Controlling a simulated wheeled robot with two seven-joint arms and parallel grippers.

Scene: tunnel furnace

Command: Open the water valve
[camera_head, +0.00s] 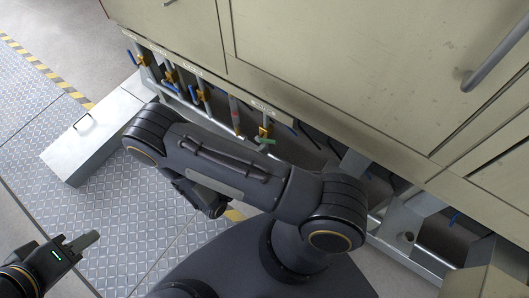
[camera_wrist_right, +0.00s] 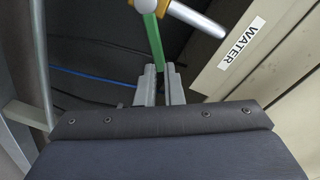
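The water valve has a green lever (camera_wrist_right: 155,42) on a pipe with a brass-coloured body. In the right wrist view it hangs at top centre, beside a WATER label (camera_wrist_right: 242,43). The green lever (camera_head: 265,140) also shows in the head view, under the furnace edge. My right gripper (camera_wrist_right: 162,72) has its two fingertips at the lever's lower end, with a narrow gap between them. Whether they press on the lever is not clear. In the head view my own arm hides that gripper. My left gripper (camera_head: 88,240) is at the lower left, away from the valve; its fingers overlap in view.
Several other valves with blue, yellow and red parts (camera_head: 200,92) line the furnace's lower edge left of the green lever. A grey metal box (camera_head: 85,145) with a handle lies on the checkered floor plate. The cream furnace panels (camera_head: 340,50) stand above the valves.

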